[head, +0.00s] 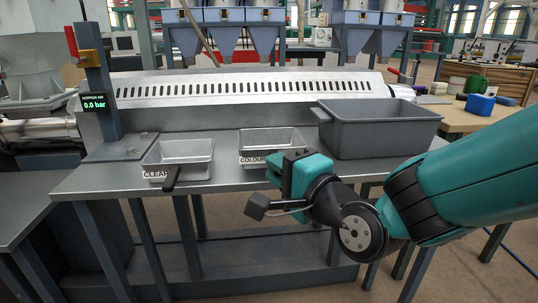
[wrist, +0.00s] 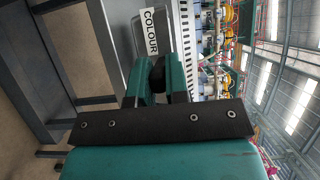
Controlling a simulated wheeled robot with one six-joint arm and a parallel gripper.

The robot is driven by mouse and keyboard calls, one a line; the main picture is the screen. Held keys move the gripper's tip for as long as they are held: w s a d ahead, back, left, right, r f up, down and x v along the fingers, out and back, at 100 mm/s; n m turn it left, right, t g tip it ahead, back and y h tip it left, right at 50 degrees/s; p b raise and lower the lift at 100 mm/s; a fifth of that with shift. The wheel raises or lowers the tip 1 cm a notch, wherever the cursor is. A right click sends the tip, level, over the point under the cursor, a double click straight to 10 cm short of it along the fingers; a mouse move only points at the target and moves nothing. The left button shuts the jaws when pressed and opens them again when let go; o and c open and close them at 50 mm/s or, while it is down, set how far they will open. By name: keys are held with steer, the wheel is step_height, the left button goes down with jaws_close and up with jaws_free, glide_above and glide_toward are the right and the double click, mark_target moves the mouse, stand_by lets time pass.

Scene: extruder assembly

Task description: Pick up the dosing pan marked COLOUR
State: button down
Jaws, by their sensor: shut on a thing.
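The dosing pan marked COLOUR (head: 270,138) is a grey metal pan on the metal table, its label on the near side partly covered by my gripper. In the wrist view its COLOUR label (wrist: 150,33) shows just beyond the fingers. My gripper (head: 285,166) is at the near side of this pan; in the wrist view its two teal fingers (wrist: 158,78) are shut on the pan's dark handle (wrist: 158,70). I cannot tell whether the pan is lifted. The pan marked CLEAR (head: 180,157) sits to the left, its dark handle pointing towards me.
A large grey bin (head: 380,133) stands on the table (head: 225,178) right of the COLOUR pan. A post with a pressure display (head: 94,103) stands at the left. The slotted metal barrel cover (head: 240,92) runs behind the pans. A wooden table (head: 455,119) is at the right.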

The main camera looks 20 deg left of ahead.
steer(key=shift+r+p, duration=2.15)
steer(key=shift+r, duration=0.45)
